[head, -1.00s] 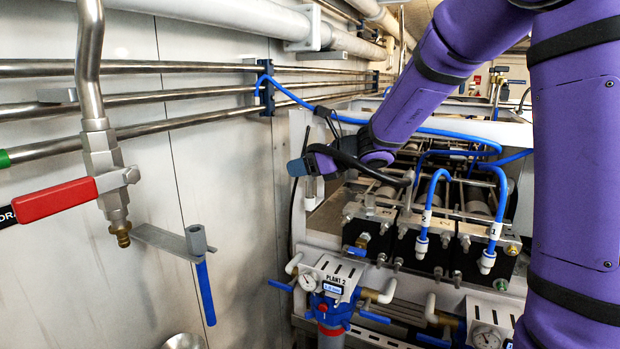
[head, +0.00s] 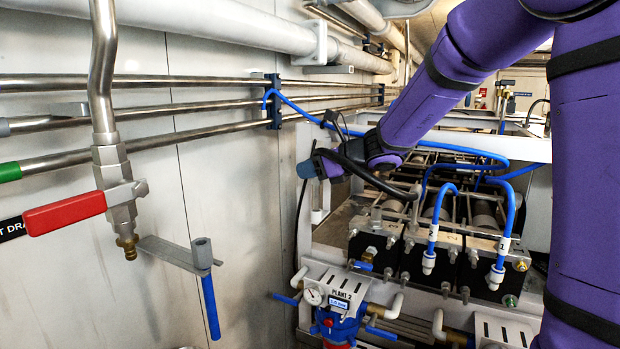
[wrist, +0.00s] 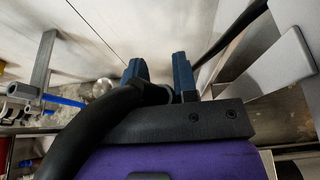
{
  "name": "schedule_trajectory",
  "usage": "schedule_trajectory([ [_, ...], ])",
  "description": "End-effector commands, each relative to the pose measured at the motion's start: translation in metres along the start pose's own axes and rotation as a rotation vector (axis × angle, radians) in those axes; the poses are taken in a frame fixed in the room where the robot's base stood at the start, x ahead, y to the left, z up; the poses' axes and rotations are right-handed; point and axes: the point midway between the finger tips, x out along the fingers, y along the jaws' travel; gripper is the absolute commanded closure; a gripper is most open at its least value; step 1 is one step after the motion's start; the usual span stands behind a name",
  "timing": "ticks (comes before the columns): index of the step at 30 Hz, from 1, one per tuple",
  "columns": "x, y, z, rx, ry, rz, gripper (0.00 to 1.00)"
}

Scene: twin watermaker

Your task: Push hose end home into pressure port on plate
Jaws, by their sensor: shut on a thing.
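My gripper (head: 306,168) has blue fingers and hangs at the end of my purple arm, left of and above the metal end plates. In the wrist view its fingers (wrist: 160,72) are closed around a dark piece of black hose, mostly hidden between them. The thick black hose (wrist: 88,125) curves in from the lower left; in the head view the hose (head: 372,178) runs right, towards the block. The hose's end cannot be made out. A left metal plate (head: 372,236) with several fittings sits below right of my gripper, apart from it. I cannot tell which fitting is the pressure port.
Plates with blue hoses (head: 434,215) stand to the right. The PLANT 2 gauge panel (head: 348,293) is below. Open space lies before the wall.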

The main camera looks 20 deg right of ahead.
Motion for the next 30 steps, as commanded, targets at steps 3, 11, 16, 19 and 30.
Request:
schedule_trajectory([
  [3,-0.008,0.000,0.022,-0.005,-0.004,-0.002,0.99],
  [11,-0.029,0.000,0.079,-0.006,-0.004,-0.002,0.99],
  [16,-0.041,0.000,0.113,-0.004,-0.003,-0.002,0.99],
  [19,-0.047,0.000,0.128,-0.003,-0.002,-0.001,0.99],
  [30,-0.054,0.000,0.148,0.000,0.000,0.000,0.99],
])
